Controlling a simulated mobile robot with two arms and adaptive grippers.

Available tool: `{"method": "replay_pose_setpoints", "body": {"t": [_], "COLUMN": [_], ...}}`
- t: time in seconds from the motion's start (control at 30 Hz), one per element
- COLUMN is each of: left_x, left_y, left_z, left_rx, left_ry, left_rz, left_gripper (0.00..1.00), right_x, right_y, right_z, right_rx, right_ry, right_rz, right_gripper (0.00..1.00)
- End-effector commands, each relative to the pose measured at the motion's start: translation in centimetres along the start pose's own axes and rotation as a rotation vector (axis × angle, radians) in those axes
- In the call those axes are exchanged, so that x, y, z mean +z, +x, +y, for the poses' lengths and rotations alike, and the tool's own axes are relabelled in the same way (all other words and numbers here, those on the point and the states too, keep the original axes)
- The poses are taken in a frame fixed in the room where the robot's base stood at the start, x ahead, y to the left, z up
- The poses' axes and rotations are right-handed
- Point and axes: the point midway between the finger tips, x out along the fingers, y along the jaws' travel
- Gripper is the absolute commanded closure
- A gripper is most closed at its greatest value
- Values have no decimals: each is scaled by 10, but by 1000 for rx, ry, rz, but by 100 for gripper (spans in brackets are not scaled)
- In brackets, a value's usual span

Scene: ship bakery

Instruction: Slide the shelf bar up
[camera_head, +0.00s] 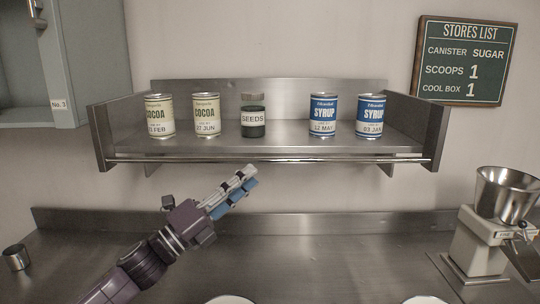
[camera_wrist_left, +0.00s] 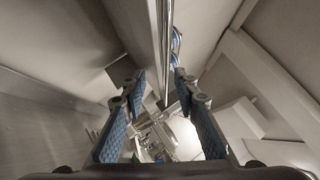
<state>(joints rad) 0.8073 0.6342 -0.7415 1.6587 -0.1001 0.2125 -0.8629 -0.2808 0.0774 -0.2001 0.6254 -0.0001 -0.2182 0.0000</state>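The shelf bar (camera_head: 300,160) is a thin metal rod along the front of the steel wall shelf (camera_head: 270,142). It sits low, at about the height of the shelf's front edge, and runs between the two end plates. My left gripper (camera_head: 249,177) is just below the middle of the bar, pointing up and to the right. In the left wrist view the left gripper (camera_wrist_left: 160,88) is open, with a clear gap between its blue-padded fingers. The bar runs lengthwise beyond the fingertips there, and I see no contact. My right gripper is out of view.
On the shelf stand two cocoa cans (camera_head: 160,117), a seeds jar (camera_head: 253,116) and two syrup cans (camera_head: 323,116). A grinder (camera_head: 480,240) stands right on the steel counter (camera_head: 330,260), a metal cup (camera_head: 16,257) left. A cabinet (camera_head: 70,60) hangs upper left.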

Motion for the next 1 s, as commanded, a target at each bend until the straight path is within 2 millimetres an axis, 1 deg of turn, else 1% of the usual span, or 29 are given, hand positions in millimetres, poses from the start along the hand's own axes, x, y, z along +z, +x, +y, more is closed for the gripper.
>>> {"method": "replay_pose_setpoints", "body": {"t": [0.07, 0.17, 0.4, 0.47, 0.57, 0.63, 0.8, 0.9, 1.0], "left_x": [1, 2, 1, 1, 1, 0, 0, 0, 0], "left_y": [6, 20, 59, 66, 74, 77, 78, 78, 77], "left_z": [-2, -5, -4, -3, -2, -2, -1, -1, -1], "left_rx": [-2, -4, -2, -2, -2, -2, -1, -1, -1], "left_ry": [0, 0, 0, -2, -1, 0, 0, 0, 0], "left_rz": [1, 0, 0, 0, 0, 0, 0, 0, 0], "left_gripper": [72, 72, 72, 72, 72, 72, 72, 72, 83], "right_x": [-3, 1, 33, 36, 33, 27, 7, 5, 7], "right_y": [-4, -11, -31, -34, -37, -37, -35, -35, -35], "right_z": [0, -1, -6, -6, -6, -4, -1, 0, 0], "right_rx": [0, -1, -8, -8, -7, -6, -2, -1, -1], "right_ry": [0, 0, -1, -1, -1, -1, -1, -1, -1], "right_rz": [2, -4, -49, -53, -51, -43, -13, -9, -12], "right_gripper": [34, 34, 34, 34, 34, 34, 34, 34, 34]}}
